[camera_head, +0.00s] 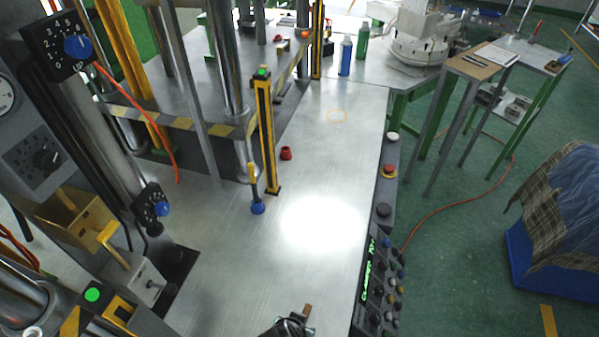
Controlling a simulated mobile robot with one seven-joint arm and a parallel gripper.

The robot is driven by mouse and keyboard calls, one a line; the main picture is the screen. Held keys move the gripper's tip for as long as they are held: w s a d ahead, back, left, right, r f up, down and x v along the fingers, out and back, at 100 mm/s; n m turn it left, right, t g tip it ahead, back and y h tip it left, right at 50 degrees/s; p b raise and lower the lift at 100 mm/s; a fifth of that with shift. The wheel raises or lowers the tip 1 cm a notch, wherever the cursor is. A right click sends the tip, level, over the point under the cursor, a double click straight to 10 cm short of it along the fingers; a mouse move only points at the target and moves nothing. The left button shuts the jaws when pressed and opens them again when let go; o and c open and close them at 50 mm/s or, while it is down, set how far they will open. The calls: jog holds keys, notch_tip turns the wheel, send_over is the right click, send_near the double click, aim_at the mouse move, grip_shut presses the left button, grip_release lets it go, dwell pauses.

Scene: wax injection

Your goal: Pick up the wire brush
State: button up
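I cannot make out the wire brush with certainty. A dark rounded shape (285,327) is cut off by the bottom edge of the head view, over the near end of the metal bench. It looks like the end of my arm, but its fingers are not clear. A small brown piece (307,311) shows beside it. I cannot tell whether this brown piece is part of a brush, or whether it is held.
The metal bench (225,270) has a wide clear middle. A yellow-black post (266,135), a blue-based pin (257,207) and a red knob (286,153) stand on it. A button panel (376,285) lines its right edge. Bottles (345,56) stand farther back.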

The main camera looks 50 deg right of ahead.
grip_shut()
jog(key=shift+r, duration=0.15)
dwell(0.4)
notch_tip(320, 180, up, 10)
jog(key=shift+b, duration=0.35)
jog(key=c, duration=0.8)
grip_release()
jog(key=shift+a, duration=0.1)
grip_shut()
